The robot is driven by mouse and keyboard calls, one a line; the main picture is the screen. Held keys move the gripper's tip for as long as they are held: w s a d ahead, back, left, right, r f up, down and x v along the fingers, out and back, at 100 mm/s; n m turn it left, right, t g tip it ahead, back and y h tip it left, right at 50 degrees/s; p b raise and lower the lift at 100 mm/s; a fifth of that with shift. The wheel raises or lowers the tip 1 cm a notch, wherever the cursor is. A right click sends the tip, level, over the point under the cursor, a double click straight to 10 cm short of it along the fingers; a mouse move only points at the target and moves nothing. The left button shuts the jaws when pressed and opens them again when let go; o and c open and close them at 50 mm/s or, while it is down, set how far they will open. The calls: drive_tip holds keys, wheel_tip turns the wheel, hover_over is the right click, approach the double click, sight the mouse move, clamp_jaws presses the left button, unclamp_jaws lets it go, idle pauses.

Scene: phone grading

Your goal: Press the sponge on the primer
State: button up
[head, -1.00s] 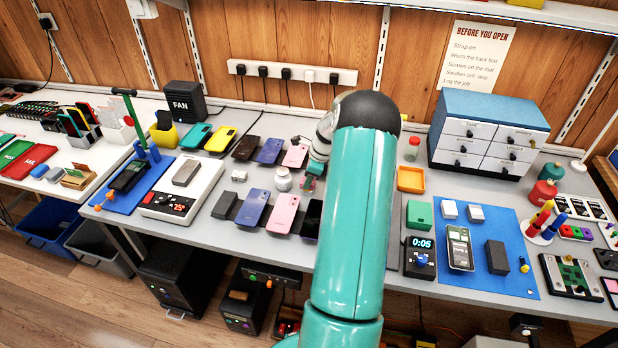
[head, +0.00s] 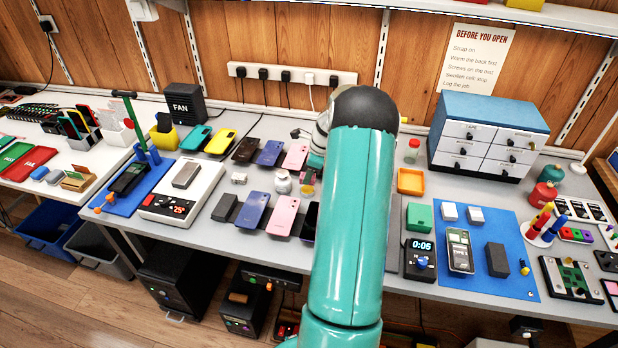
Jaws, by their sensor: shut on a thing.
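A small white jar (head: 283,182), which looks like the primer, stands on the grey bench behind the blue and pink phones. My gripper (head: 309,178) is low just right of the jar, partly hidden behind my teal arm. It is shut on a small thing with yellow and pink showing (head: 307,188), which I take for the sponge. It is too small to make out clearly. Whether it touches the jar or the bench cannot be told.
A pink phone (head: 285,215) and a blue phone (head: 254,210) lie in front of the jar. Another pink phone (head: 295,155) lies behind it. A small white block (head: 239,178) is at its left. An orange tray (head: 410,181) is to the right of my arm.

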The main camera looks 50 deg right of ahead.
drive_tip(key=shift+r, duration=1.85)
